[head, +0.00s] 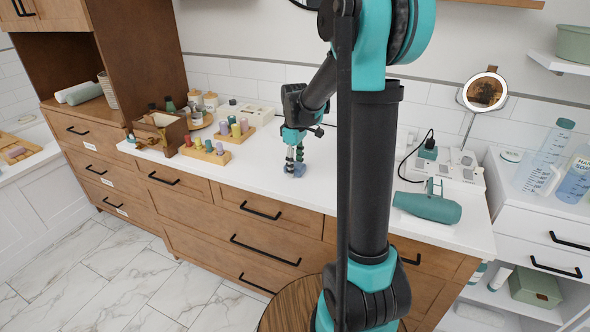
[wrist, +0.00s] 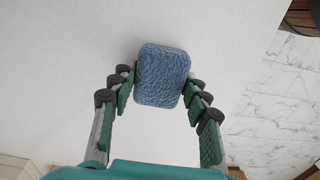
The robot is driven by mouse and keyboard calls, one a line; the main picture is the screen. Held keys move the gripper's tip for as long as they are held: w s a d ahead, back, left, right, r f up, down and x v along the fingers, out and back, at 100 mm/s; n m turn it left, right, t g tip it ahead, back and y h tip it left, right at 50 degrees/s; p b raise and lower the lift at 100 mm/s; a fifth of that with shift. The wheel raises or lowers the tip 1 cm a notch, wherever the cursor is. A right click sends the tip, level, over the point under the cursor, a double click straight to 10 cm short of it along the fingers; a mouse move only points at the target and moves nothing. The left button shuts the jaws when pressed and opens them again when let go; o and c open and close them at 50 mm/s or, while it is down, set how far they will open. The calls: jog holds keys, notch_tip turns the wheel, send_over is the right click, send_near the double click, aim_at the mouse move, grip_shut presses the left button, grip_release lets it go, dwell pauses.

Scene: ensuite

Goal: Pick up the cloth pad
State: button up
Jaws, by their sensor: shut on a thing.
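The cloth pad (wrist: 163,76) is a blue, textured, rounded block. In the wrist view it sits between the fingertips of my gripper (wrist: 161,84), which is shut on it, with a finger against each side. In the head view my gripper (head: 294,160) points down at the white counter, and the pad (head: 294,170) shows small and blue at its tips. The pad is at or just above the counter top; I cannot tell whether it touches.
Left of my gripper are wooden racks of colored bottles (head: 233,131) and a wooden box (head: 160,133). To the right lie a teal hair dryer (head: 428,206) and a white organizer (head: 452,172). The white counter (head: 262,167) around the pad is clear.

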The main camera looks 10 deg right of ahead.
aim_at(295, 164)
jog(key=shift+r, duration=0.15)
notch_tip(295, 164, up, 20)
dwell(0.5)
